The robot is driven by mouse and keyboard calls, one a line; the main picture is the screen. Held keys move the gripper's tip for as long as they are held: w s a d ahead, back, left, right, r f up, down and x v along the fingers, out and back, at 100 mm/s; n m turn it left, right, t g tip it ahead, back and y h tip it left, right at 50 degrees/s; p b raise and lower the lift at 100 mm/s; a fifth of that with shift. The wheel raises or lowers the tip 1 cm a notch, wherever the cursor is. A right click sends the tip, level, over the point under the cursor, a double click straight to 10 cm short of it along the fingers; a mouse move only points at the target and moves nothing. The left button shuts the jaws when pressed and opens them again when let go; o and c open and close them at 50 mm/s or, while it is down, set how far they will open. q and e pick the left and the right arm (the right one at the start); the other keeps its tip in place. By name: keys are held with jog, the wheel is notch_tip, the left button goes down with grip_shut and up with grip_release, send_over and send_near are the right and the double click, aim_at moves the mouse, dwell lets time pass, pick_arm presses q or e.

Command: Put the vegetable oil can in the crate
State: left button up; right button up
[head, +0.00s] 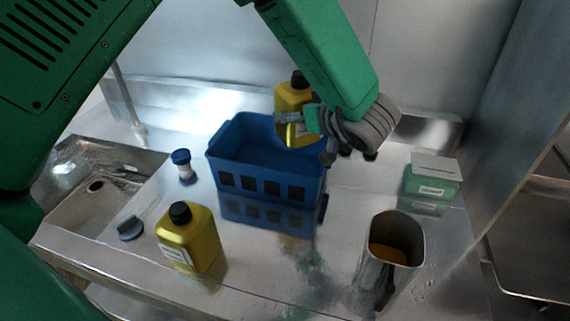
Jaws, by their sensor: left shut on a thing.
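A yellow can with a black cap (291,98) is held upright in my left gripper (301,124), whose fingers are shut around its lower middle. The can is above the right part of the blue crate (271,187), near its back right corner. I cannot tell whether its base is below the rim. The crate stands on the steel counter with slots in its front wall. A second yellow can with a black cap (190,240) and a white label stands at the front left. I cannot read either label. My right gripper is not in view.
A steel container with yellow-brown contents (377,276) stands at the front right. A green and white box (433,178) is at the right. A blue-capped shaker (182,164) and a dark knob-like object (130,228) are left of the crate. A sink (95,187) is at far left.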

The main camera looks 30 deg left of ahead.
pick_arm(q)
jog(key=shift+w+d+f, duration=0.1)
jog(key=shift+f, duration=0.1)
jog(key=f, duration=0.2)
jog(key=a+f, duration=0.1)
jog(key=f, duration=0.1)
jog(key=a+f, duration=0.1)
jog(key=f, duration=0.2)
jog(key=shift+d+f, duration=0.2)
jog(key=shift+f, duration=1.75)
jog(key=o, duration=1.2)
jog(key=shift+d, duration=0.1)
jog(key=shift+o, duration=0.6)
jog(key=shift+d, duration=0.15)
jog(key=r+v, duration=0.1)
jog(key=v, duration=1.1)
jog(key=shift+r, duration=0.15)
jog(key=shift+s, duration=0.2)
